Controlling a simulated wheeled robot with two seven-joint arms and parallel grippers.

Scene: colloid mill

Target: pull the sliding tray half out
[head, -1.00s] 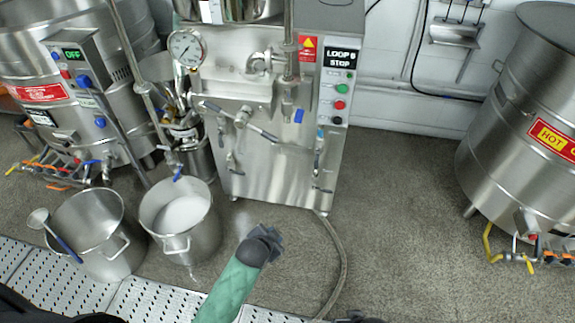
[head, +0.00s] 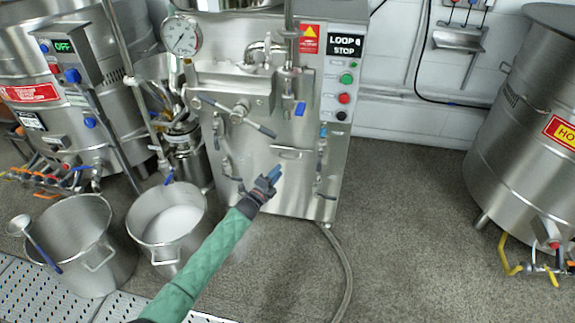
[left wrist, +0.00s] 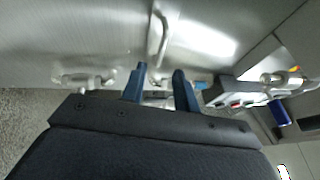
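The steel mill cabinet (head: 262,185) stands in the middle of the head view. A slim horizontal bar handle (head: 287,153) is on its front panel; no separate tray edge can be made out, so I cannot tell whether this is the sliding tray. The handle also shows in the left wrist view (left wrist: 158,35), ahead of the fingers. My left gripper (head: 274,174) is in front of the panel, just below the handle and apart from it. Its two blue fingers (left wrist: 160,69) are spread with nothing between them. My right gripper is out of view.
A valve with a long crossbar (head: 238,113) sticks out at the upper left of the panel. Smaller valves flank the panel. Two steel pots (head: 82,268) (head: 150,248) stand on the floor at left. A hose (head: 338,262) runs along the floor.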

